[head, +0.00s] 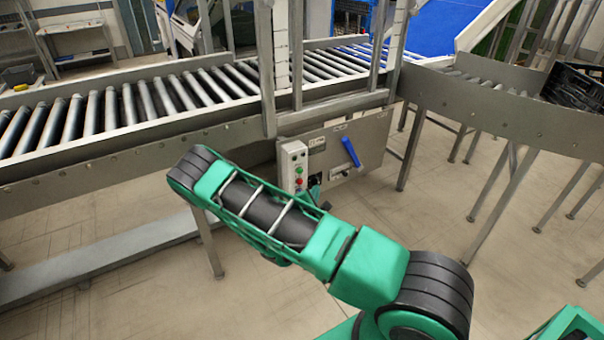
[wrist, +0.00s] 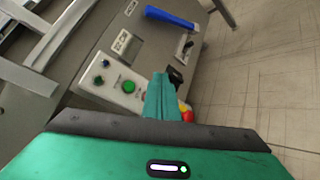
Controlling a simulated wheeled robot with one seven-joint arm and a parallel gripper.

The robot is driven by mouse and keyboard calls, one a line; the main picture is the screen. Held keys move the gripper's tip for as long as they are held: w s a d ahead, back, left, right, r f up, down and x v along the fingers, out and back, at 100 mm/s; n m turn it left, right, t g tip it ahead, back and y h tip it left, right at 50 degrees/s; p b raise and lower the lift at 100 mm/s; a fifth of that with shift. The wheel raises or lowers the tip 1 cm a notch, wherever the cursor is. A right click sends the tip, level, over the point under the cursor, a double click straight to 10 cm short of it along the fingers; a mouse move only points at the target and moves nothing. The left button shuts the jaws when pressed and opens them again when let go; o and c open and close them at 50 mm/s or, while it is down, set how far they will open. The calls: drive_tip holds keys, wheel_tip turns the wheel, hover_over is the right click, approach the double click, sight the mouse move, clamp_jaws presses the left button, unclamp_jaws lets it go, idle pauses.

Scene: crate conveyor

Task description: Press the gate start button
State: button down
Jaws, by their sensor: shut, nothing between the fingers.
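A pale control box (head: 293,152) is mounted on the conveyor's side, with a green button (head: 299,170) above a red button (head: 299,182). In the wrist view the green button (wrist: 128,87) sits on the pale panel, with small dark controls to its left. My gripper (wrist: 161,78) is shut and empty, its teal fingers reaching over the panel to the right of the green button. A red and yellow control (wrist: 186,113) is partly hidden behind the fingers. In the head view my gripper (head: 315,190) shows only in part, close to the box's lower right. Contact cannot be told.
A blue handle (head: 351,152) sits on the grey cabinet to the right of the box, and also shows in the wrist view (wrist: 171,18). The roller conveyor (head: 130,102) runs behind. Metal posts and legs stand nearby. The floor in front is clear.

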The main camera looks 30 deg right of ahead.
sight(300, 171)
drive_tip(key=w, duration=0.8)
drive_tip(key=shift+w, duration=0.35)
drive_tip(key=shift+w, duration=0.15)
idle(1.9)
drive_tip(key=shift+w, duration=0.2)
